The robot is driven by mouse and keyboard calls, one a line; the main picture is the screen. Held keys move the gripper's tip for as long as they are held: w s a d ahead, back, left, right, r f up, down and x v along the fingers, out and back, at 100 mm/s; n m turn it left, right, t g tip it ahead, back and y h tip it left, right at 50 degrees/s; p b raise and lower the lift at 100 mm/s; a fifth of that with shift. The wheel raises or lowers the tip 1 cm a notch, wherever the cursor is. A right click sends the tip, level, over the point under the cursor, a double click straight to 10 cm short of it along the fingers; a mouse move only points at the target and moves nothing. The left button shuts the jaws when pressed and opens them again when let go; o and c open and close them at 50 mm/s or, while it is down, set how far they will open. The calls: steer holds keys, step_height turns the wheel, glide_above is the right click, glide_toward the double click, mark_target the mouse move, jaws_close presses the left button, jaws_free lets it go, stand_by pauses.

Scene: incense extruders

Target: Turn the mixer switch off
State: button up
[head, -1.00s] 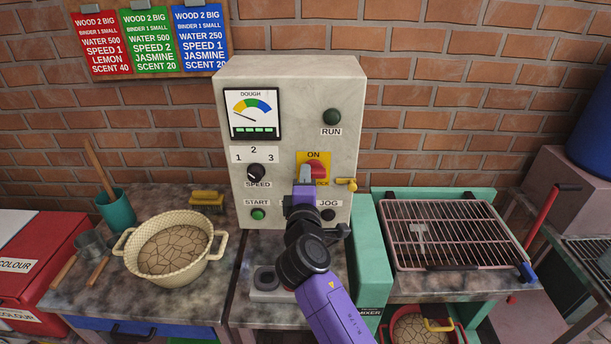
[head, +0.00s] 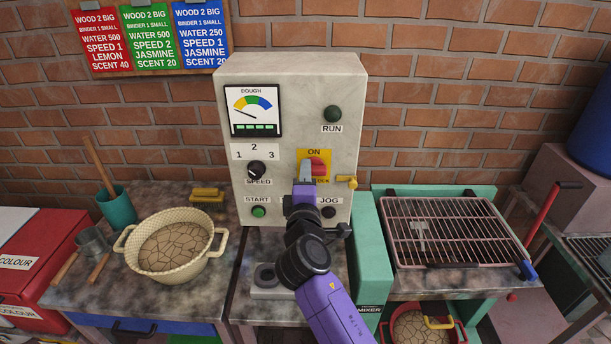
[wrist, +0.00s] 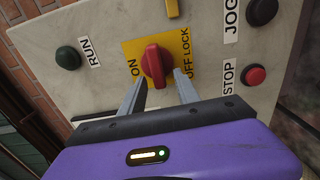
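The mixer switch is a red rotary knob (head: 318,165) on a yellow plate marked ON and OFF LOCK, on the front of the grey control box (head: 345,100). It also shows in the wrist view, where the red knob (wrist: 153,64) sits just ahead of and between my fingertips. My gripper (head: 305,170) is in front of the switch and partly covers it in the head view. In the wrist view my gripper (wrist: 161,82) has its two fingers apart, one on each side of the knob's near end. I cannot tell whether they touch it, nor the knob's exact setting.
Near the switch are the brass padlock part (head: 346,182), the black JOG button (head: 328,212), the red STOP button (wrist: 253,75) and the green RUN lamp (head: 332,114). The speed dial (head: 256,171) is left. A wire rack (head: 450,235) stands right, a bowl (head: 172,245) left.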

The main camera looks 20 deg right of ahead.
steer(key=b+v, duration=0.1)
steer(key=v, duration=0.6)
stand_by(0.3)
steer(key=s+a+r+m+t+y, duration=0.2)
steer(key=a+y, duration=0.2)
steer(key=s+f+m+y, duration=0.35)
steer(key=s+f, duration=0.25)
steer(key=s, duration=0.7)
steer(key=s+d+f+m+g, duration=0.1)
steer(key=s+d+f+m, duration=0.1)
steer(key=s, duration=0.9)
steer(key=s+d+f+m+g+h+b, duration=0.1)
steer(key=s+d+f+m+g, duration=0.1)
steer(key=s, duration=0.9)
steer(key=s+d+f+m+g+h+b, duration=0.1)
steer(key=s+d+m, duration=0.3)
steer(key=s, duration=0.7)
steer(key=shift+s+f+m, duration=0.25)
steer(key=shift+f+m, duration=0.3)
steer(key=shift+f, duration=0.35)
